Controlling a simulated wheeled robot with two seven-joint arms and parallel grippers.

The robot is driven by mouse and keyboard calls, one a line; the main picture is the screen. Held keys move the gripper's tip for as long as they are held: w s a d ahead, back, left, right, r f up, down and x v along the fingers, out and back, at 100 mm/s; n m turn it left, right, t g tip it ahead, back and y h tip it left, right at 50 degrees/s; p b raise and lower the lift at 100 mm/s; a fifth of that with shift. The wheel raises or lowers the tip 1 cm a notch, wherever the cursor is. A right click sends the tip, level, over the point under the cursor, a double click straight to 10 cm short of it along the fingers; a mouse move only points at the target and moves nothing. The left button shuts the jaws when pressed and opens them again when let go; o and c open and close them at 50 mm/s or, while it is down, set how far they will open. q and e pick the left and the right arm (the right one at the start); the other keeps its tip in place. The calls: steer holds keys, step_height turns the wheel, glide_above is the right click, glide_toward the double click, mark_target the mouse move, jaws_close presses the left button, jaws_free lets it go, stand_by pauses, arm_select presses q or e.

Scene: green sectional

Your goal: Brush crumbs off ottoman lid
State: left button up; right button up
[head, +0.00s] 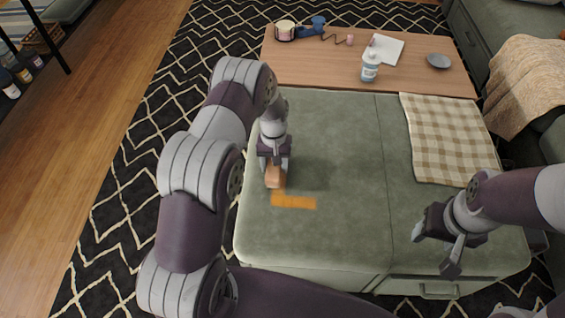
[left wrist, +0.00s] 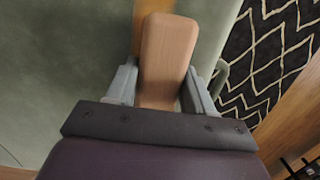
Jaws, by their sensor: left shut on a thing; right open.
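The ottoman (head: 345,235) has a green-grey padded lid with a seam down it. My left gripper (head: 275,167) points down over the lid's left part and is shut on a brush with a wooden back (head: 275,178). The brush's wooden back also shows between the fingers in the left wrist view (left wrist: 168,55); its bristles are hidden. An orange-brown patch (head: 294,201), perhaps the crumbs, lies on the lid just in front of the brush. My right gripper (head: 433,247) is open and empty over the lid's front right part.
A checked cloth (head: 448,138) lies on the lid's right side. A wooden table surface (head: 330,62) behind holds a bottle (head: 370,66), a grey dish (head: 438,60), a white notepad (head: 386,48) and a candle jar (head: 285,31). The lid's middle is clear. A patterned rug (head: 130,150) lies left.

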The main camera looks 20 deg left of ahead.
arm_select(q)
steer(key=shift+s+a, duration=0.25)
steer(key=shift+a, duration=0.75)
steer(key=shift+w+d, duration=0.25)
steer(key=shift+d, duration=0.75)
steer(key=shift+w+d, duration=0.25)
steer(key=shift+d, duration=0.7)
steer(key=shift+w+d, duration=0.25)
steer(key=shift+d, duration=0.75)
steer(key=shift+d, duration=0.1)
steer(key=shift+w+d+b, duration=0.1)
steer(key=shift+w+d, duration=0.15)
steer(key=shift+d, duration=0.7)
steer(key=shift+w+d+b, duration=0.1)
steer(key=shift+w+d, duration=0.2)
steer(key=shift+d, duration=0.65)
steer(key=shift+w+d+b, duration=0.1)
steer(key=shift+w+d, duration=0.15)
steer(key=shift+d, duration=0.7)
